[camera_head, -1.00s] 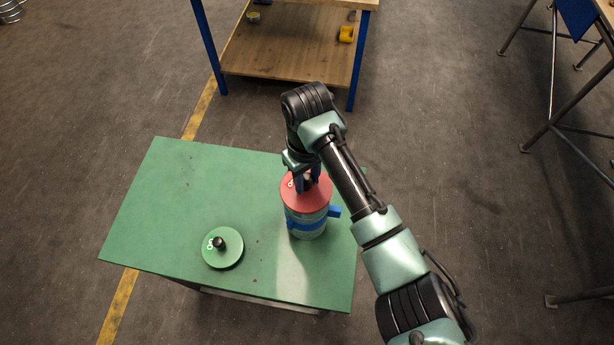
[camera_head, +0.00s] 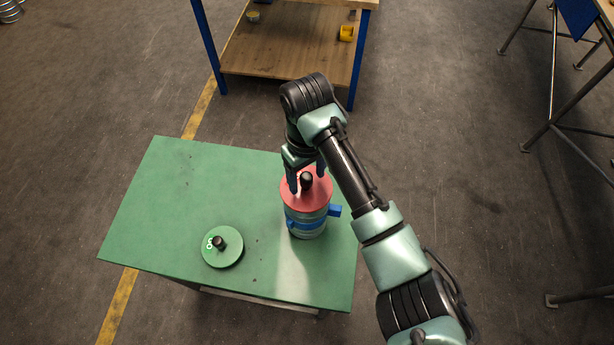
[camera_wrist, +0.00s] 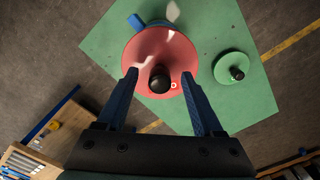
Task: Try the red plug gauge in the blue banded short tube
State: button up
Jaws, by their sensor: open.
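The red plug gauge (camera_head: 319,194), a red disc with a black knob, sits on top of the blue banded short tube (camera_head: 308,229). The tube stands upright on the green table, with a blue band and a blue tab at its right. Whether the gauge is seated in the tube's mouth or only resting on it, I cannot tell. My gripper (camera_head: 306,178) is open just above the gauge. In the wrist view the blue fingers of my gripper (camera_wrist: 162,88) stand apart on both sides of the black knob of the red plug gauge (camera_wrist: 135,52), not touching it.
A green disc gauge with a black knob (camera_head: 222,257) lies at the front left of the green table (camera_head: 160,210). The table's left part is clear. A wooden workbench with blue legs (camera_head: 290,60) stands behind, with a yellow item on its shelf.

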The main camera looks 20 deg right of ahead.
notch_tip(320, 180, up, 12)
jog(key=p, duration=0.1)
jog(key=shift+f, duration=0.15)
dwell(0.8)
jog(key=w+a+r+n+t+y+b, duration=0.1)
jog(key=w+a+r+t+b, duration=0.15)
jog(key=w+a, duration=0.25)
jog(key=w+a+r+t+b, duration=0.2)
jog(key=w+a+r+t, duration=0.1)
jog(key=w+a+t, duration=0.15)
jog(key=w+a+r+n+t+y+b, duration=0.1)
jog(key=w+a+r+t+y+b, duration=0.2)
jog(key=a+r+t, duration=0.45)
jog(key=s+a+r+t+b, duration=0.25)
jog(key=r+t, duration=0.25)
jog(key=r, duration=0.9)
jog(key=s+d+r+m+t+h+b, duration=0.2)
jog(key=s+r+t, duration=0.2)
jog(key=s, duration=0.3)
jog(key=s+d+r+m+t+h+b, duration=0.1)
jog(key=s+d+r+m+t+h, duration=0.1)
jog(key=s+r, duration=0.4)
jog(key=shift+s+d+r+t+b, duration=0.2)
jog(key=shift+s+d+t+b, duration=0.15)
jog(key=shift+s+d+t, duration=0.5)
